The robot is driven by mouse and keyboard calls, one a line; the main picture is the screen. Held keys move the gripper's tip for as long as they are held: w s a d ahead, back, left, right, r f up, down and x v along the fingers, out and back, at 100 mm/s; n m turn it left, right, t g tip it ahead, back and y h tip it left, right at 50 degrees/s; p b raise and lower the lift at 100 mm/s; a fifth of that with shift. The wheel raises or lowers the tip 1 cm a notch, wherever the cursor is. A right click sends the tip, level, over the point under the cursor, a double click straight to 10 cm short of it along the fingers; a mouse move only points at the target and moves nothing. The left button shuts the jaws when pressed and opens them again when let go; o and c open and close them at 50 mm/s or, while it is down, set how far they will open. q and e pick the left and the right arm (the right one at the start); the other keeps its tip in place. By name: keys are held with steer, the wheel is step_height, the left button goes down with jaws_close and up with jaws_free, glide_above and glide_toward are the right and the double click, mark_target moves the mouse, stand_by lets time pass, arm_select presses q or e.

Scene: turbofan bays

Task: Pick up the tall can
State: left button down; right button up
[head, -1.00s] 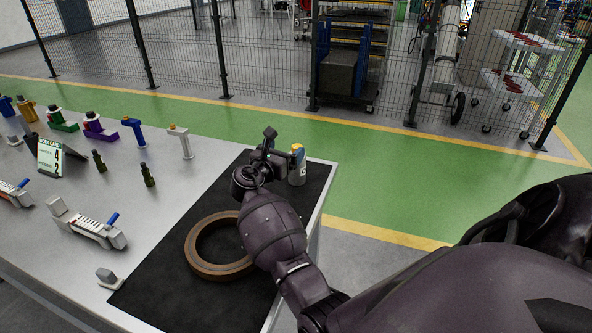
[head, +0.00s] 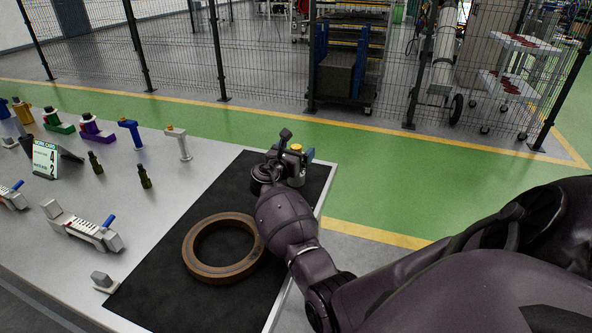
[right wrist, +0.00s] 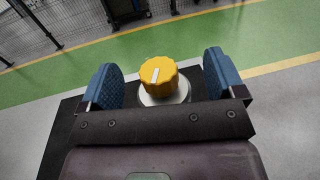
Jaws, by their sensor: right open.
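The tall can is pale with a yellow cap and stands upright near the far right corner of the black mat. In the head view the can (head: 297,168) is partly hidden by my right gripper (head: 297,157). In the right wrist view the can's yellow cap (right wrist: 159,77) sits between the two blue finger pads of my right gripper (right wrist: 164,82). The gripper is open, with a gap on both sides of the cap. Most of the can's body is hidden below the cap and behind the gripper's dark bar. My left gripper is not in view.
A brown ring (head: 224,272) lies on the black mat (head: 165,262), close to my right forearm. Tools, two dark green bottles and a sign (head: 46,159) stand on the grey table to the left. Green floor and a wire fence lie beyond the table.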

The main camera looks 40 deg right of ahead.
steer(key=shift+d, duration=0.1)
steer(key=c, duration=1.3)
